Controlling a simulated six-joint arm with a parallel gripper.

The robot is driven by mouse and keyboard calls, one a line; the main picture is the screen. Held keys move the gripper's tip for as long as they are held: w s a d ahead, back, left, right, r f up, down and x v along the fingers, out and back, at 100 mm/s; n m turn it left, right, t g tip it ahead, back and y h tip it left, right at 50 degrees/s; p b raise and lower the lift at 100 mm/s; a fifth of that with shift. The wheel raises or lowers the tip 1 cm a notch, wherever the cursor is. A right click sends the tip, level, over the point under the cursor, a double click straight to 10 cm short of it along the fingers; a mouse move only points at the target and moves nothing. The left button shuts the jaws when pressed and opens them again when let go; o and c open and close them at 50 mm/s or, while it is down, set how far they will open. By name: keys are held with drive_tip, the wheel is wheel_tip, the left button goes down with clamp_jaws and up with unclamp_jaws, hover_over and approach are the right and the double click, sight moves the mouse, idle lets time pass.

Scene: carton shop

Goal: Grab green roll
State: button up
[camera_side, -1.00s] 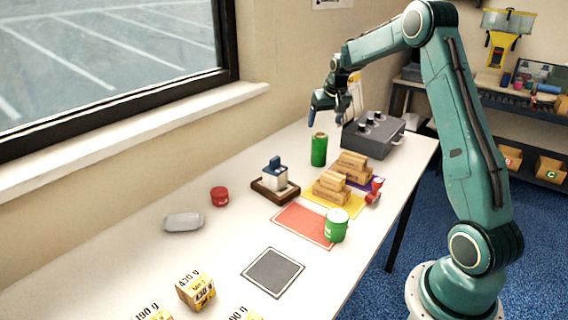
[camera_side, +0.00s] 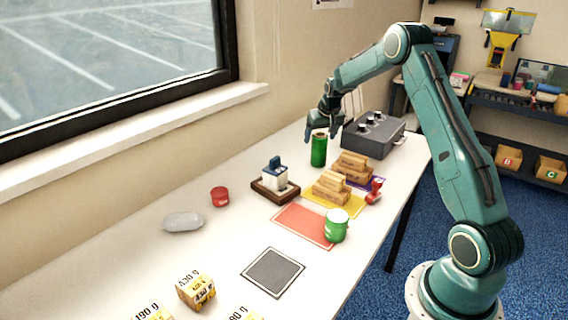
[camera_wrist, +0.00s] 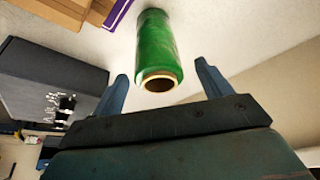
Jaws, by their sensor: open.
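The green roll (camera_side: 318,151) stands upright on the white table, with a brown core showing at its top. In the wrist view the green roll (camera_wrist: 157,48) lies ahead of the fingers, its open core end facing my gripper. My gripper (camera_side: 322,130) is open, low and close to the top of the roll in the side view. In the wrist view the two blue fingertips of my gripper (camera_wrist: 162,72) are spread, one on each side of the roll's near end. The gap between each finger and the roll is clear there.
A grey box with knobs (camera_side: 373,134) stands right behind the roll. Stacked cardboard cartons (camera_side: 351,168) stand to its front right on coloured mats. A green-and-white can (camera_side: 336,226), a stamp on a wooden tray (camera_side: 275,182) and a red tin (camera_side: 219,196) are nearer. The table left of the roll is clear.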

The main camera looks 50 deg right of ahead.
drive_tip(key=shift+x, duration=1.8)
drive_tip(key=shift+c, duration=0.4)
drive_tip(key=c, duration=1.1)
